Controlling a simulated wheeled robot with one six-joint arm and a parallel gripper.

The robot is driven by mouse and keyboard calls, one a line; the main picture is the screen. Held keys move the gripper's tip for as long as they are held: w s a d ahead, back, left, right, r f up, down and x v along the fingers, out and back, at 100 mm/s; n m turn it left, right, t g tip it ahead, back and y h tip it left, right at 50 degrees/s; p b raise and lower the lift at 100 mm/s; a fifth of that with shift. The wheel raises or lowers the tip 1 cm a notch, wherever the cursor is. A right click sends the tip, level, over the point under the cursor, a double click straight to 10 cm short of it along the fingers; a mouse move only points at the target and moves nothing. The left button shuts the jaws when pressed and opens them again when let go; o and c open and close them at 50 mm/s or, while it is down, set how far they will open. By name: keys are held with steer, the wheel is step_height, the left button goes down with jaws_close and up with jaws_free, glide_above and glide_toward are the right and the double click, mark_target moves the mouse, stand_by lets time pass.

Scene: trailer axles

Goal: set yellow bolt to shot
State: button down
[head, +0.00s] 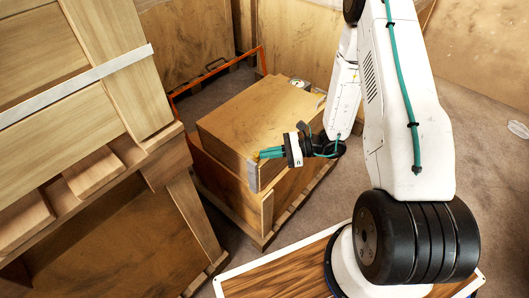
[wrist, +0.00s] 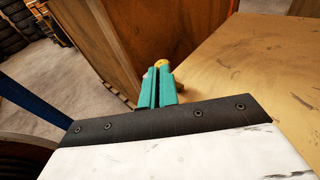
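The yellow bolt shows as a small rounded yellow end (wrist: 161,64) just past my fingertips in the wrist view. In the head view only a tiny yellow spot (head: 262,155) shows by the fingertips, near the top front edge of a wooden crate (head: 245,120). The rest of the bolt is hidden, so its position along its travel cannot be read. My gripper (wrist: 159,72) has green fingers lying close together, with a narrow dark gap between them. Its tips are at the bolt, but I cannot tell whether they clasp it. My gripper (head: 268,153) also shows in the head view.
A tall wooden cabinet or crate (head: 90,80) with a pale strip stands at the left. The crate at my gripper stands on a pallet, with an orange rail (head: 215,75) behind it. Stacked tyres (wrist: 15,30) show in the wrist view. Bare floor (head: 480,140) lies at the right.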

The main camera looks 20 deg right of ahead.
steer(key=v, duration=1.4)
stand_by(0.4)
steer(key=s+a+r+n+g+h, duration=0.1)
steer(key=s+a+r+n+h, duration=0.2)
steer(key=r, duration=0.8)
steer(key=s+a+r+n+g+h, duration=0.1)
steer(key=s+a+r+n+h, duration=0.2)
steer(key=s+r+n+h, duration=0.4)
steer(key=s+a+r+n+g+h, duration=0.1)
steer(key=s+a+r+n+h, duration=0.2)
steer(key=s+r+n, duration=0.7)
step_height(320, 180, up, 5)
steer(key=shift+a+r+n+g+h, duration=0.1)
steer(key=shift+a+n+g+h, duration=0.25)
steer(key=shift+n+h, duration=0.6)
